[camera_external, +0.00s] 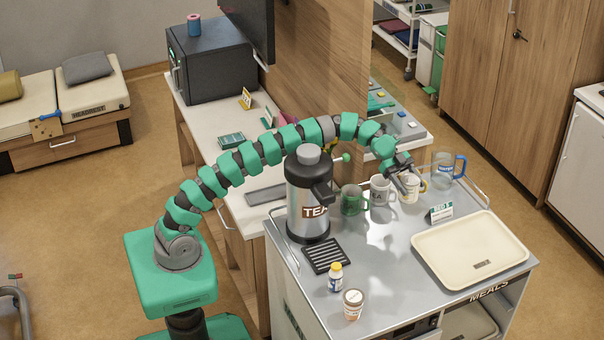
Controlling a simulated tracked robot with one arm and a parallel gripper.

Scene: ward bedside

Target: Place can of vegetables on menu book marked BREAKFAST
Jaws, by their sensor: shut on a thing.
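My gripper (407,180) is at the back of the metal cart, pointing down. Its fingers are closed around a white mug-like thing (409,190) with a yellow edge or handle. I cannot make out its marking or whether it touches the cart top. No can clearly labelled as vegetables can be read. A small white tub with an orange-brown label (352,304) stands at the cart's front. A small green book or card (231,140) lies on the white counter; I cannot read BREAKFAST on it.
The cart top (385,270) is clear in the middle. A tall TEA urn (308,200), a green mug (353,200), a white mug (380,190) and a blue-handled jug (444,170) stand around. A cream tray (470,248) is at right; a small bottle (335,278) is in front.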

